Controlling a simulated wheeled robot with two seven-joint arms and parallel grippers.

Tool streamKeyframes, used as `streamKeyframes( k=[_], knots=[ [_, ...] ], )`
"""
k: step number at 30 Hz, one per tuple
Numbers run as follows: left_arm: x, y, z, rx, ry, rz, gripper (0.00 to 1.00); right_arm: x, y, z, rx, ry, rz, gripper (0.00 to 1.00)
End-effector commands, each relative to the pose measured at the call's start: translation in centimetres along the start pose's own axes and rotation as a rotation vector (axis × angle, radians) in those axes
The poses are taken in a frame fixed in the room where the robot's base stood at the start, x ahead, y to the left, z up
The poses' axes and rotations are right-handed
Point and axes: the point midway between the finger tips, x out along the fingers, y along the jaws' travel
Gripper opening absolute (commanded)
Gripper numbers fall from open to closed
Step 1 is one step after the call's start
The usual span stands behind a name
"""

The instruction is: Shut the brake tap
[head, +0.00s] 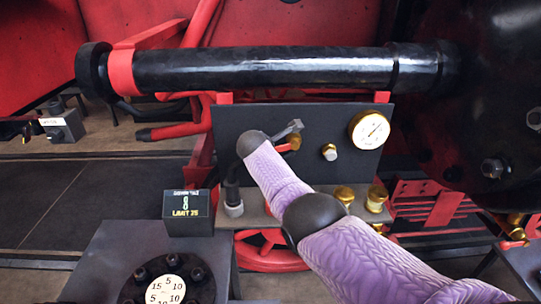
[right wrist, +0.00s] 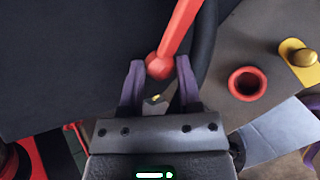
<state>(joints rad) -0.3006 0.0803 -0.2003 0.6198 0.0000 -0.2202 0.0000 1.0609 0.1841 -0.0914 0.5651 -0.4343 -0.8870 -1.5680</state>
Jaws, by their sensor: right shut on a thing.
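The brake tap's red lever (right wrist: 181,27) ends in a round red knob (right wrist: 159,66). In the right wrist view my right gripper (right wrist: 158,72) has its two purple fingers on either side of this knob, shut on it. In the head view my right arm reaches up to the dark panel, and the gripper (head: 291,131) is small and partly hidden by the wrist. My left gripper is not in view.
The dark panel (head: 233,122) also carries a round gauge (head: 369,130) and a small valve (head: 329,152). A thick black pipe (head: 270,70) runs across above it. Brass fittings (head: 376,198) stand on the shelf below. A block marked "LIMIT 35" (head: 187,212) stands at front left.

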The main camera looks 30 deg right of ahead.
Motion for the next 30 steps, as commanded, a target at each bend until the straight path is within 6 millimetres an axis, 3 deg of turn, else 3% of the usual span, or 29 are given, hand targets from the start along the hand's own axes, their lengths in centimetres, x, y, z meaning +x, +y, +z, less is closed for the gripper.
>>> streamKeyframes(
  k=[1,3,12,30],
  knots=[
    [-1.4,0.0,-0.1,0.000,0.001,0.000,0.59,-0.6,0.6,0.7,0.025,0.015,0.010,0.00],
    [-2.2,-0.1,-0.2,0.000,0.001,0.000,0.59,-0.8,0.9,0.9,0.060,0.040,0.024,0.00],
    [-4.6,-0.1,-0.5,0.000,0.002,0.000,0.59,-1.2,1.4,1.3,0.167,0.113,0.066,0.00],
    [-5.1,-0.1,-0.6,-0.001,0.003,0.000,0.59,-1.3,1.5,1.4,0.202,0.137,0.083,0.00]
  ],
)
